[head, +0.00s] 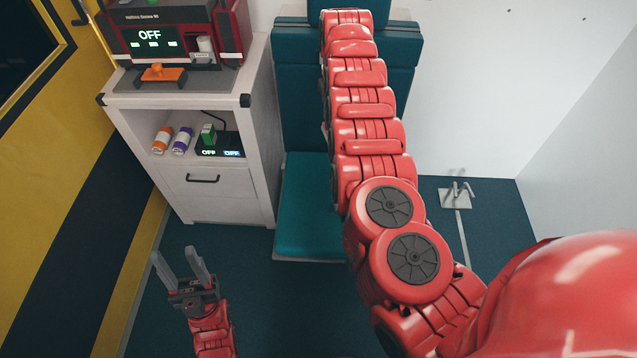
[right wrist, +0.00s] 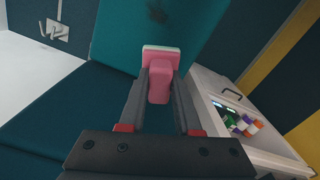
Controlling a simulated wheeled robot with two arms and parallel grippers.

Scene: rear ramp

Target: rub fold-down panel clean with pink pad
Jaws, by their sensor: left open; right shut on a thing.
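The fold-down panel is a teal seat-like board (head: 306,212) beside the cabinet, partly hidden by my right arm in the head view. It also shows in the right wrist view (right wrist: 120,35), with a dark smudge on it near the top edge. My right gripper (right wrist: 160,82) is shut on the pink pad (right wrist: 159,84), which has a pale layer at its far end. The pad lies over the near edge of the panel in that view; I cannot tell if it touches. My right gripper is hidden in the head view. My left gripper (head: 180,262) is open and empty above the floor.
A white cabinet (head: 233,189) stands left of the panel, with a red and grey machine (head: 180,36) on top and several small items on its shelf. A metal floor bracket (head: 455,196) is at right. Floor around my left gripper is clear.

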